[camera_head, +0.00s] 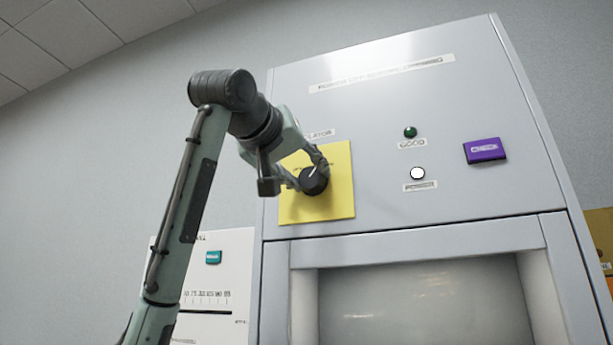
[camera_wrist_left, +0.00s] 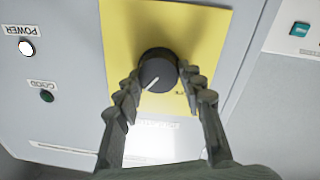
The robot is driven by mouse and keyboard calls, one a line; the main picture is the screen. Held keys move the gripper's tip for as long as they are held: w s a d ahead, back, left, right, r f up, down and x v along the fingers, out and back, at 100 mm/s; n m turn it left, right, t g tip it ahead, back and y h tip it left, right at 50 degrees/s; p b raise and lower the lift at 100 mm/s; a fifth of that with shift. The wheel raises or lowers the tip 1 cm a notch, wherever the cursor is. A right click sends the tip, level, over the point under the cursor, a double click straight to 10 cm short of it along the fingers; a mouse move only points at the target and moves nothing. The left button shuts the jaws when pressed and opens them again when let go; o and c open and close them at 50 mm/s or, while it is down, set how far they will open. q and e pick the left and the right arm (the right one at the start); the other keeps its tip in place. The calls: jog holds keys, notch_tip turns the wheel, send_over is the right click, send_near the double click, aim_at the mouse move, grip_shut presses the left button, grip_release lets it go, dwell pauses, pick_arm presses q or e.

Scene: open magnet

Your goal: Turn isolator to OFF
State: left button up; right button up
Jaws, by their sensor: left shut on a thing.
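The isolator is a round black knob (camera_head: 314,180) with a white pointer line, set on a yellow plate (camera_head: 338,204) on the grey cabinet front. In the head view its pointer slants to the upper left. My left gripper (camera_head: 303,172) reaches the knob from the left and is shut on it. In the left wrist view the fingers (camera_wrist_left: 158,82) sit on either side of the knob (camera_wrist_left: 157,70), whose pointer slants to the lower left. The plate's small markings are too blurred to read, and the arm partly hides the isolator label. My right gripper is not in view.
A recessed bay (camera_head: 430,300) lies below. A white panel with a teal button (camera_head: 213,257) stands at lower left.

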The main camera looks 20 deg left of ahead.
pick_arm(q)
jog(key=n+b, duration=0.1)
jog(key=n, duration=0.1)
jog(key=n+b, duration=0.1)
jog(key=n, duration=0.2)
jog(key=shift+f+n, duration=0.2)
jog(key=shift+n, duration=0.1)
jog(key=n+b, duration=0.1)
jog(key=n, duration=0.1)
jog(key=shift+n, duration=0.4)
jog(key=shift+n+t+b, duration=0.3)
jog(key=shift+n+b, duration=0.1)
jog(key=shift+n, duration=0.5)
jog(key=n, duration=0.2)
jog(key=shift+f+n+y, duration=0.1)
jog(key=shift+n+y, duration=0.2)
jog(key=shift+n, duration=1.9)
jog(key=shift+a+f+n, duration=0.1)
jog(key=shift+n, duration=0.2)
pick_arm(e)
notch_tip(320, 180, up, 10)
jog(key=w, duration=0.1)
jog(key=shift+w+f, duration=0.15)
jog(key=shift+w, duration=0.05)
pick_arm(q)
jog(key=o, duration=1.2)
jog(key=shift+c, duration=0.2)
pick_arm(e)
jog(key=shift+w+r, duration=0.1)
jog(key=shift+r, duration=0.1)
